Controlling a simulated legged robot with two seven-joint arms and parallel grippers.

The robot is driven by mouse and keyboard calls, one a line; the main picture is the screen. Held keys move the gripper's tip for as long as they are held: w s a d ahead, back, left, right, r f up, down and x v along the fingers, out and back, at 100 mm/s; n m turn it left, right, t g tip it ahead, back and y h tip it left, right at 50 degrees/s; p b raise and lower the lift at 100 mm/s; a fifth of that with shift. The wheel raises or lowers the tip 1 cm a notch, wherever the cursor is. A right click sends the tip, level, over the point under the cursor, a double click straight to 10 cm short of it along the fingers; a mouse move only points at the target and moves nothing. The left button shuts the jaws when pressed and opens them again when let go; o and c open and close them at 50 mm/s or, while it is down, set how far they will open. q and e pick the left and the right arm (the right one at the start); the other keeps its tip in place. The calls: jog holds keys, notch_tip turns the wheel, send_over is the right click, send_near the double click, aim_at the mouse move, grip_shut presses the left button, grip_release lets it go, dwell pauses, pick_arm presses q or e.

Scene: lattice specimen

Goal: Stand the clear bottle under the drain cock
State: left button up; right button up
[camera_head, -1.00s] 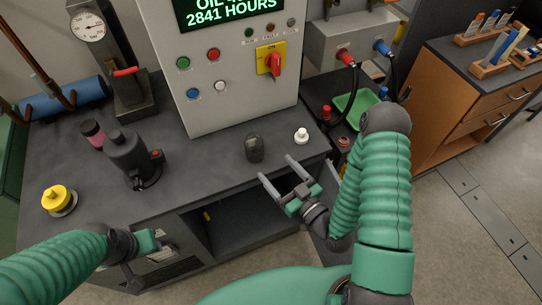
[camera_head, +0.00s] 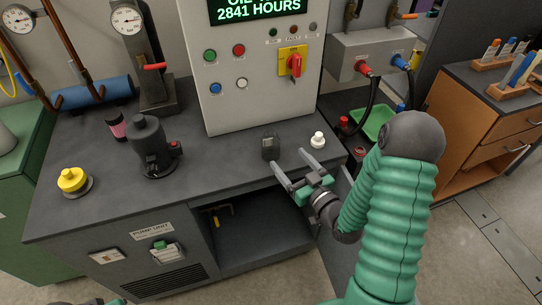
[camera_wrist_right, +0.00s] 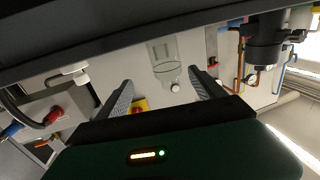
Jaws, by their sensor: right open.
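The clear bottle (camera_head: 270,148), dark and see-through here, stands upright near the front right of the bench top. In the right wrist view the bottle (camera_wrist_right: 162,62) appears upside down, between and beyond the fingertips. My right gripper (camera_head: 289,161) is open and empty at the bench's front edge, its fingers pointing toward the bottle without holding it. The gripper also shows in its wrist view (camera_wrist_right: 160,80). A small yellow fitting (camera_head: 216,213) shows inside the open bay below; I cannot tell whether it is the drain cock. Only a sliver of my left arm shows at the bottom edge.
A white-capped piece (camera_head: 318,140) stands close right of the bottle. A black cylinder unit (camera_head: 151,150) and a yellow knob (camera_head: 73,181) are further left. The control cabinet (camera_head: 262,95) rises behind. The bench top (camera_head: 215,165) is clear between the cylinder unit and the bottle.

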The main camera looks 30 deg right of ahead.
aim_at(269, 142)
jog(key=w+a+b, duration=0.1)
jog(key=a+b, duration=0.1)
jog(key=b, duration=0.3)
jog(key=shift+w, duration=0.2)
jog(key=w, duration=0.2)
jog(key=w+r+p, duration=0.1)
jog(key=shift+a, duration=0.3)
jog(key=w, duration=0.1)
jog(key=w+d, duration=0.1)
jog(key=w, duration=0.1)
jog(key=w+d, duration=0.1)
jog(key=shift+w+d+f, duration=0.15)
jog(key=shift+w+f, duration=0.15)
jog(key=shift+w, duration=0.35)
jog(key=shift+a+r, duration=0.1)
jog(key=shift+a, duration=0.4)
jog(key=shift+a+r, duration=0.1)
jog(key=shift+c, duration=2.2)
jog(key=shift+d, duration=0.35)
jog(key=c, duration=0.7)
jog(key=shift+a, duration=0.1)
jog(key=c, duration=0.4)
pick_arm(q)
notch_tip(269, 142, down, 6)
jog(key=a, duration=0.1)
jog(key=shift+s, duration=0.25)
pick_arm(e)
jog(key=shift+c, duration=0.2)
pick_arm(q)
jog(key=shift+a+r, duration=0.15)
